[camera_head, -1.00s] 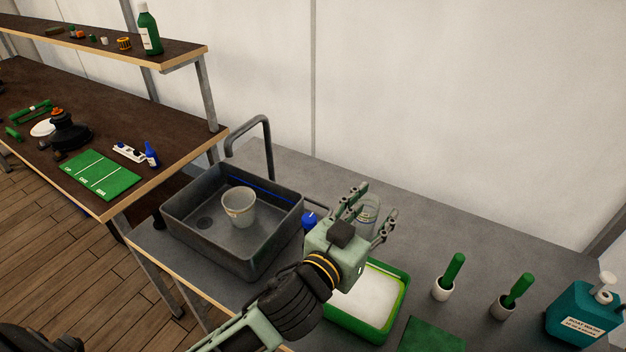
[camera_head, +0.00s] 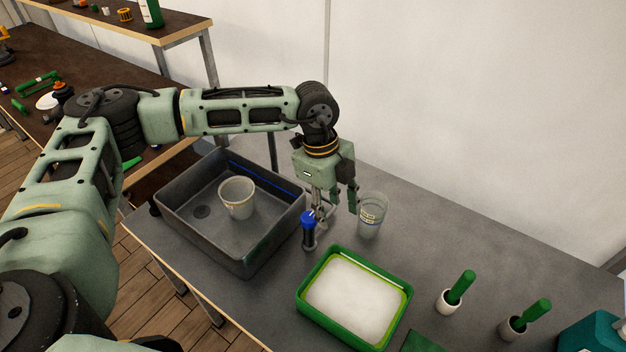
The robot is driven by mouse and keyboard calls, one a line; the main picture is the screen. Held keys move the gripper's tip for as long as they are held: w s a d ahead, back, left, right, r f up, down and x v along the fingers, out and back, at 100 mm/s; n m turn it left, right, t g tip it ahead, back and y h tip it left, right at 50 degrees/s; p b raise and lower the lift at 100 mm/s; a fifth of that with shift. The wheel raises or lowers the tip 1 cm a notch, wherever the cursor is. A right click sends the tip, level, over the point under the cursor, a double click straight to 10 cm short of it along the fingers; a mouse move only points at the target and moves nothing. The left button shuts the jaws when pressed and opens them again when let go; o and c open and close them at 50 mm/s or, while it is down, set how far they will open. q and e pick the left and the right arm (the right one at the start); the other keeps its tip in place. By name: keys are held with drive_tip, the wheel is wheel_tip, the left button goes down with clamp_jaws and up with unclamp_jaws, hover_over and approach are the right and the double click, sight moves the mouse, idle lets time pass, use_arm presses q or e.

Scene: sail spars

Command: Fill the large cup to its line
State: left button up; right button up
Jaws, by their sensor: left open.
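A pale grey cup (camera_head: 237,198) with a small mark stands upright in the dark sink basin (camera_head: 180,205). A clear cup (camera_head: 370,214) with printed bands stands on the grey counter to the right. I cannot tell for sure which is the large cup. My left gripper (camera_head: 338,212) points down between the basin and the clear cup, open, its right finger close beside that cup. A black handle with a blue top (camera_head: 308,228) stands by the basin's right wall, just left of the fingers; contact is unclear. My arm hides most of the faucet (camera_head: 272,150). My right gripper is out of view.
A green tray (camera_head: 303,307) with white contents lies in front of the gripper. A dark shelf (camera_head: 185,27) is at back left.

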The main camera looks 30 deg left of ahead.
use_arm(q)
drive_tip(key=n+y, duration=0.2)
approach(308, 216)
drive_tip(key=shift+s+d+f, duration=0.1)
drive_tip(key=shift+s+d, duration=0.05)
drive_tip(key=shift+d, duration=0.05)
drive_tip(key=shift+a+f, duration=0.1)
drive_tip(key=shift+f, duration=0.15)
wheel_tip(308, 216, down, 8)
drive_tip(key=b, duration=0.4)
drive_tip(key=shift+f+b, duration=0.15)
drive_tip(key=shift+b, duration=0.25)
drive_tip(key=shift+c, duration=0.6)
drive_tip(key=shift+r, duration=0.2)
drive_tip(key=c, duration=0.7)
